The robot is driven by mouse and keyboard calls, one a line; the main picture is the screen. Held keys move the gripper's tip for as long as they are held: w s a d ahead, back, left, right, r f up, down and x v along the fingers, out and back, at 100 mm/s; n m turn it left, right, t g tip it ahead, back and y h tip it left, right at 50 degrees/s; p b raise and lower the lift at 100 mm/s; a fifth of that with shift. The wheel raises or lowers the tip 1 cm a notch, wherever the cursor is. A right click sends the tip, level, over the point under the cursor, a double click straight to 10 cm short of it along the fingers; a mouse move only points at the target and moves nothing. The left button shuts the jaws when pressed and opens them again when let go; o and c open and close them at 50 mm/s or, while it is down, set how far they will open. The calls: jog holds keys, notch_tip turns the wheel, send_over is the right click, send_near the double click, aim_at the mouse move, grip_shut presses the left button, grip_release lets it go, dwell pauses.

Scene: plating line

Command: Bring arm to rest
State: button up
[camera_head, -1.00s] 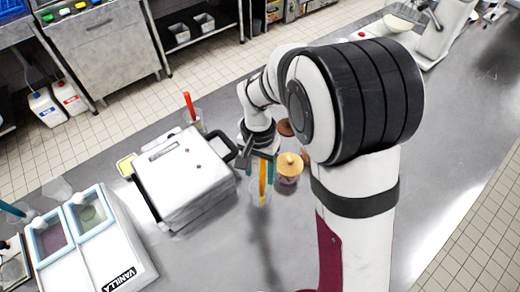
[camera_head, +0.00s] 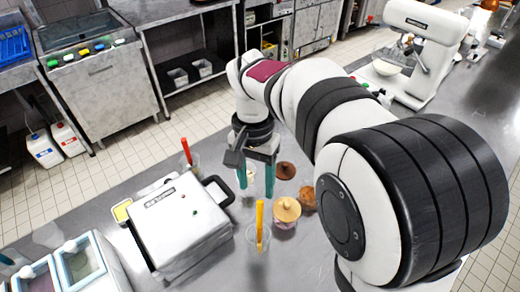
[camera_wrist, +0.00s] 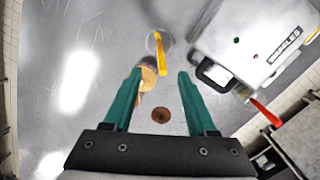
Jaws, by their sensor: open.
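My gripper (camera_head: 256,178) hangs fingers down above the counter, its two teal fingers apart with nothing between them. In the wrist view my gripper (camera_wrist: 160,74) is also open and empty. A glass (camera_head: 257,240) with a yellow-orange utensil (camera_head: 259,222) stands in front of the gripper in the head view. A jar with a wooden lid (camera_head: 286,209) stands to the glass's right. The fingers look clear of both. My arm reaches across the right half of the head view and hides part of the counter.
A white waffle maker (camera_head: 180,216) stands left of the gripper, a red-handled utensil (camera_head: 186,151) behind it. Brown round pieces (camera_head: 286,170) lie near the jar. Framed tubs (camera_head: 80,262) are at lower left. A stand mixer (camera_head: 428,60) stands at the back right.

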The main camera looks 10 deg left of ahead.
jog(key=s+d, duration=0.3)
jog(key=s, duration=0.3)
jog(key=s+d+m+y, duration=0.1)
jog(key=s+d, duration=0.3)
jog(key=s, duration=0.3)
jog(key=s+d+t+y, duration=0.1)
jog(key=s+d, duration=0.3)
jog(key=s, duration=0.3)
jog(key=shift+f+m, duration=0.25)
jog(key=shift+m, duration=0.15)
